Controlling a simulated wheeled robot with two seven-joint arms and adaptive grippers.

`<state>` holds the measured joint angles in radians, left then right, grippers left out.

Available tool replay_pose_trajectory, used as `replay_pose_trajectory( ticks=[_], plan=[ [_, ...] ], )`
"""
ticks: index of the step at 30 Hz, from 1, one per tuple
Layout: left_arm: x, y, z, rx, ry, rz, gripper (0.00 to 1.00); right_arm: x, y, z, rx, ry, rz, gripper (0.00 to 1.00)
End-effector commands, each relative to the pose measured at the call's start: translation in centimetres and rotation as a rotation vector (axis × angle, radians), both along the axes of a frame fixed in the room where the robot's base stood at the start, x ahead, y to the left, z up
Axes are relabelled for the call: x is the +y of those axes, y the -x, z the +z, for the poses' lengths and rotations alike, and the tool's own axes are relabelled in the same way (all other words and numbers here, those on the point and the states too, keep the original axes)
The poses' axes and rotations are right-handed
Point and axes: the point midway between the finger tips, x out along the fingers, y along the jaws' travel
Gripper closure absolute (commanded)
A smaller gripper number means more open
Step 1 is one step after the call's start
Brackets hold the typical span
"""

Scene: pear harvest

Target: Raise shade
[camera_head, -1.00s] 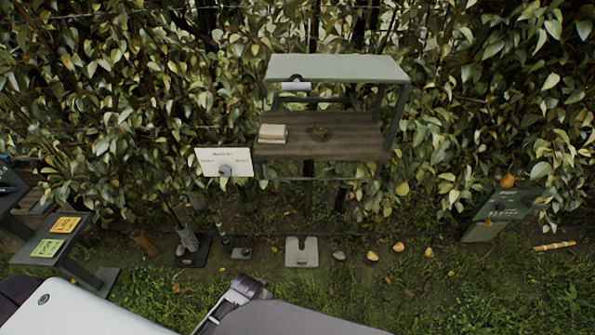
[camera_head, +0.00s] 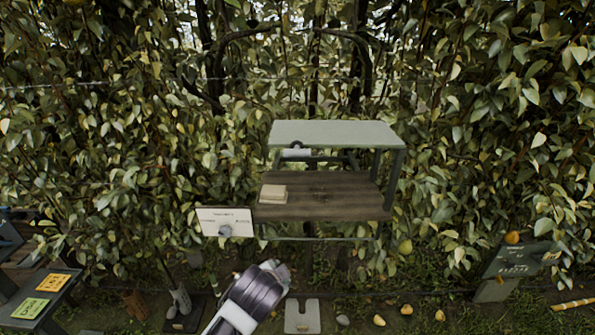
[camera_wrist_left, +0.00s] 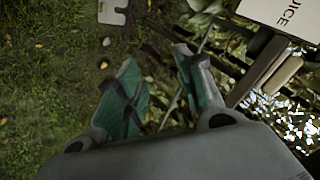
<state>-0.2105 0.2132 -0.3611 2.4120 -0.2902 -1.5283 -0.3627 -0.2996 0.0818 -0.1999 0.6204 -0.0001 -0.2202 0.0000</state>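The shade appears to be the flat grey-green panel (camera_head: 335,133) on top of a stand in the head view. A small pale cylinder (camera_head: 296,153) with a dark clip sits at its front left edge. In the head view my left arm's grey wrist section reaches up from the bottom, below the stand and apart from it; its fingers cannot be made out there. In the left wrist view my left gripper (camera_wrist_left: 156,58) has its two green-padded fingers apart, with nothing between them. My right gripper is in neither view.
Below the shade is a brown wooden shelf (camera_head: 335,200) with a cream block (camera_head: 273,194). A white sign (camera_head: 226,222) with a grey knob stands at its left. A notched plate (camera_head: 303,318) lies on the ground. A dark panel (camera_head: 515,262) stands right. Dense foliage is behind.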

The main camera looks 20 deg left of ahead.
Motion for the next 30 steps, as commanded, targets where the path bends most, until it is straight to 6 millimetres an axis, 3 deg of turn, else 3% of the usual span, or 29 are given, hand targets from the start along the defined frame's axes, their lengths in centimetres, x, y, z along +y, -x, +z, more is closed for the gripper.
replay_pose_trajectory(
  ticks=[3,15,30],
  plan=[
    [-0.5,-1.3,3.8,-0.076,-0.088,-0.06,0.63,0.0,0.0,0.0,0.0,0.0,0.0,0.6],
    [-2.1,-4.0,14.4,-0.297,-0.409,-0.208,0.63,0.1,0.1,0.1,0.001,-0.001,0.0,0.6],
    [-4.2,-4.8,26.2,-0.528,-0.841,-0.283,0.63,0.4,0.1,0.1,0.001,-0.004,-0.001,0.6]
  ],
)
